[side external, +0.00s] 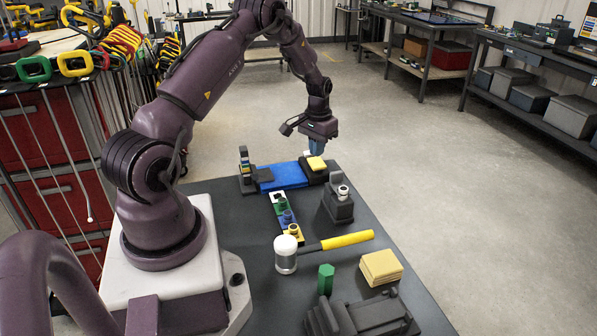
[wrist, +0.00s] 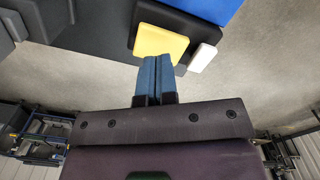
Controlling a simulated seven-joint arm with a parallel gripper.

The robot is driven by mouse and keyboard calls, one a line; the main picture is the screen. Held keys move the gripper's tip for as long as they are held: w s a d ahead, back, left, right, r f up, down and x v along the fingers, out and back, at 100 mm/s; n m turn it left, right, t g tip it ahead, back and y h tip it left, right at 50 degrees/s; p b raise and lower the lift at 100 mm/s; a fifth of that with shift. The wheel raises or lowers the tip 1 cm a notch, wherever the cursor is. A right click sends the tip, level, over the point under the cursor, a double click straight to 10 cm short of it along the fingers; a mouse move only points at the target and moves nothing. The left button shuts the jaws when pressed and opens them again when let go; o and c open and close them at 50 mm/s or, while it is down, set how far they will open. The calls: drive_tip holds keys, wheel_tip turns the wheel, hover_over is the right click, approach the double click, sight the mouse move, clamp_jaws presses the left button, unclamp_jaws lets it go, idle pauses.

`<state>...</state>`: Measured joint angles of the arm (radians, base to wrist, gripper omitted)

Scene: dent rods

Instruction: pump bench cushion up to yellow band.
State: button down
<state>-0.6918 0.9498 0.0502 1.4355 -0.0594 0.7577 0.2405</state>
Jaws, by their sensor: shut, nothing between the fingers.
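The blue cushion (side external: 284,176) lies flat at the far end of the bench; its edge shows at the top of the wrist view (wrist: 208,6). A yellow pad (side external: 316,163) sits on a dark block at the cushion's right end, and it also shows in the wrist view (wrist: 160,42). A dark upright post with light bands (side external: 245,168) stands at the cushion's left end; its band colours and any level mark are too small to read. My gripper (side external: 317,152) has blue fingers, shut and empty, just above or beside the yellow pad; contact cannot be told.
A small white block (wrist: 202,57) is beside the pad. Nearer on the bench (side external: 225,200) are a coloured strip with rings (side external: 287,216), a dark block with a metal ring (side external: 338,203), a yellow-handled mallet (side external: 345,240), a green hexagonal piece (side external: 325,279) and yellow slabs (side external: 381,267).

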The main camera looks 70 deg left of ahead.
sight(316, 162)
drive_tip(key=shift+f, duration=0.1)
idle(0.3)
drive_tip(key=shift+f, duration=1.55)
drive_tip(key=shift+r, duration=0.9)
wheel_tip(316, 162, up, 7)
idle(0.5)
